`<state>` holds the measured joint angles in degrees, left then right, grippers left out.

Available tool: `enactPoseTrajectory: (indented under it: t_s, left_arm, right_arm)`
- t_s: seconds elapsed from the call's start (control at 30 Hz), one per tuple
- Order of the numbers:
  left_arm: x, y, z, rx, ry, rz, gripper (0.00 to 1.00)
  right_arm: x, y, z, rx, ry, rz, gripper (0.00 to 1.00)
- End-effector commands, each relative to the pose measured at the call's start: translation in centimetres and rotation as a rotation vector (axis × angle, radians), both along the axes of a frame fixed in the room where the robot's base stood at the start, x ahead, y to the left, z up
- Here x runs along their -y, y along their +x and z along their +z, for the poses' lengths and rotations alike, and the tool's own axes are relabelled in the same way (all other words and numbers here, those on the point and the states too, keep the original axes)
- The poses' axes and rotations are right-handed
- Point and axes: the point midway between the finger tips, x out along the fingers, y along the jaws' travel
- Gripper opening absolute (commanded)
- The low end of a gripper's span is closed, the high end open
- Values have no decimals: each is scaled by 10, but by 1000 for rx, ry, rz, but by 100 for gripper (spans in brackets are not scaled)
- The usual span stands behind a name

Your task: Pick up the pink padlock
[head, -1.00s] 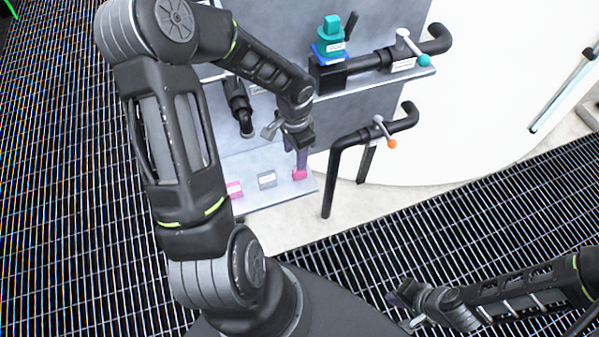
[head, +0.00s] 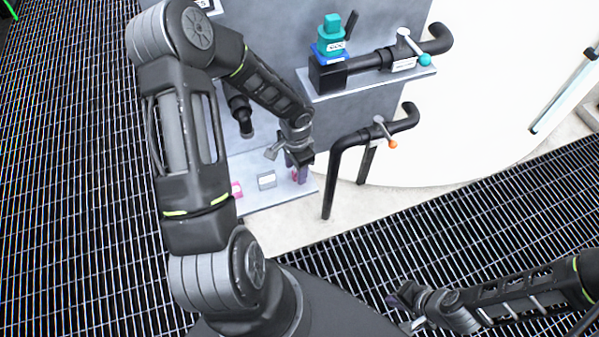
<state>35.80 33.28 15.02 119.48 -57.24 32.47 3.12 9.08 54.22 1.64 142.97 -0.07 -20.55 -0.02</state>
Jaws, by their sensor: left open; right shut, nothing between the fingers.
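A small pink object (head: 295,176), which looks like the pink padlock, is at the right end of the low grey shelf (head: 270,199). My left gripper (head: 297,167) is open right over it, with its dark fingers around or just in front of it. The fingers hide much of the pink object, and I cannot tell whether they touch it. Another pink block (head: 236,189) with a white label lies further left on the shelf, partly behind my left arm. My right gripper (head: 402,307) is shut and empty at the lower right, far from the shelf.
A grey labelled block (head: 267,180) sits between the two pink things. Above right, an upper shelf (head: 385,82) carries a black pipe and a teal and blue piece (head: 331,38). A black pipe with an orange-knobbed valve (head: 391,143) stands right of my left gripper.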

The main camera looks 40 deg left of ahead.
Motion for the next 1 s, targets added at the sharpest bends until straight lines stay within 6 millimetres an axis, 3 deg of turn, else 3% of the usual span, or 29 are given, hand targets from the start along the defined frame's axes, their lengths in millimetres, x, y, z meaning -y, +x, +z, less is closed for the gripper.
enactPoseTrajectory:
  t_s: [0.6, 1.0]
  left_arm:
    - [0, 0, -1, 0, 0, 0, 47]
    - [0, 0, -1, 0, 0, 1, 14]
  right_arm:
    - [0, 0, 0, 0, 0, 0, 0]
    - [0, 0, 0, 0, 0, 0, 0]
